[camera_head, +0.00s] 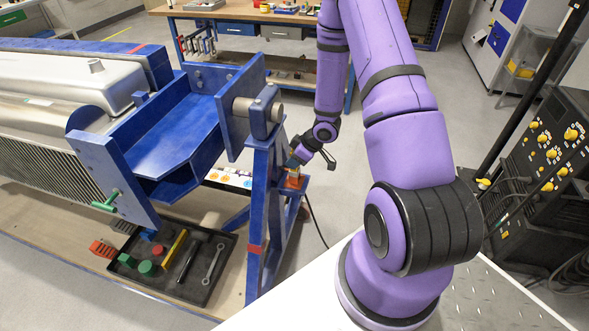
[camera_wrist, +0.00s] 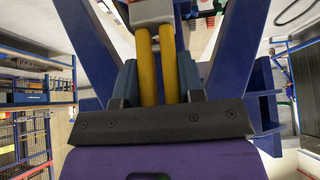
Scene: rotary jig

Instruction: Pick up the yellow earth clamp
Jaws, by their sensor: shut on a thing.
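The yellow earth clamp (camera_wrist: 146,62) shows in the wrist view as two parallel yellow handles between my fingers. My gripper (camera_wrist: 158,82) is shut on these handles. The far end of the clamp meets a grey and orange piece at the top of the wrist view; I cannot tell whether they are joined or only touching. In the head view my gripper (camera_head: 299,160) is low beside the blue jig stand, at a small blue bracket. A bit of the yellow clamp (camera_head: 283,171) shows there, mostly hidden by the gripper.
The blue rotary jig (camera_head: 262,190) stands left of my arm. A black tray (camera_head: 205,283) with tools and coloured pieces lies below it. A dark cable (camera_head: 317,222) runs down to the floor near the bracket. A black welding machine (camera_head: 553,150) stands at right.

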